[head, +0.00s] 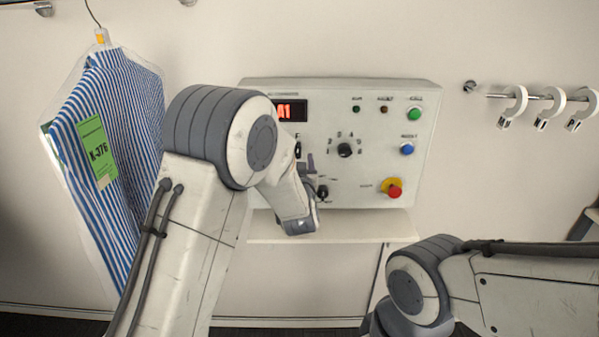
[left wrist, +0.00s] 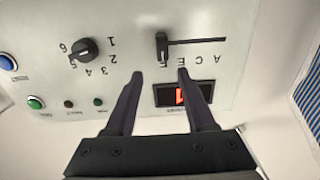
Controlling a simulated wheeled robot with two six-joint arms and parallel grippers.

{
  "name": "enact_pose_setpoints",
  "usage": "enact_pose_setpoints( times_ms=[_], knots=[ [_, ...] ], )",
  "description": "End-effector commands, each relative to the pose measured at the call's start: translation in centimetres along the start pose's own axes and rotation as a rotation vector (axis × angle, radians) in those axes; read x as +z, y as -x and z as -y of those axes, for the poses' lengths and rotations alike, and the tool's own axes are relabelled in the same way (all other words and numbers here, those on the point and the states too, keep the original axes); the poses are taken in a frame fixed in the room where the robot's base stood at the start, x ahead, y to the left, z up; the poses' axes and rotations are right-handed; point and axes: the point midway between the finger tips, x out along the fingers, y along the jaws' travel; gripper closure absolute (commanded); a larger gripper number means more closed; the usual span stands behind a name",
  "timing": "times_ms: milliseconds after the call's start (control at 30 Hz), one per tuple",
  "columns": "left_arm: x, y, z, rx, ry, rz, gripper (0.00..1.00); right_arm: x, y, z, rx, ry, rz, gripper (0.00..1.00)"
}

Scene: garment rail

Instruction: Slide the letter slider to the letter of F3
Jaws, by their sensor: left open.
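The control panel (head: 420,145) is a pale box on the wall, and its display (head: 291,110) reads A1 in red. In the left wrist view the panel appears upside down. The letter slider (left wrist: 162,47) is a small black knob at the left end of a dark horizontal slot (left wrist: 205,41), with letters printed beside it, some hard to read. My left gripper (left wrist: 160,74) is open and points at the panel. The knob lies between the lines of its fingertips and just beyond them; contact cannot be told. In the head view my left arm hides most of the slot. My right gripper does not show.
A numbered dial (left wrist: 84,50) sits beside the slider. A red stop button (head: 393,189), a blue button (head: 407,149) and a green button (head: 414,114) are on the panel's right. A shelf (head: 345,229) runs below. A bagged striped shirt (head: 120,130) hangs left.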

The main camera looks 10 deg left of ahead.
Motion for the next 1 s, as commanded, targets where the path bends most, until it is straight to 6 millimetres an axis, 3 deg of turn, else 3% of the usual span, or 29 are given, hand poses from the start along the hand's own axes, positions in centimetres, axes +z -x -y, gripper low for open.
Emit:
enact_pose_setpoints(
  times_ms=[200,567,667,733,867,1000],
  knots=[
    [0.0,2.4,0.0,0.001,0.001,-0.001,0.45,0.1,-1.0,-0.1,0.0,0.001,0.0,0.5],
    [0.0,2.7,0.0,0.001,0.0,0.002,0.45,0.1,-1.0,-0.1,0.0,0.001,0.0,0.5],
    [0.1,3.1,-0.9,0.031,0.005,0.031,0.45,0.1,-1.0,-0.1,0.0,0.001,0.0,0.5],
    [0.5,4.1,-2.5,0.085,0.012,0.09,0.45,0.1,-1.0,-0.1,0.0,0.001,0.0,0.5],
    [2.0,8.3,-6.8,0.248,0.014,0.285,0.45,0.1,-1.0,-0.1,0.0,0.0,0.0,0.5],
    [4.3,15.8,-10.5,0.438,-0.031,0.553,0.45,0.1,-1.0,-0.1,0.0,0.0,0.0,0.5]
  ],
)
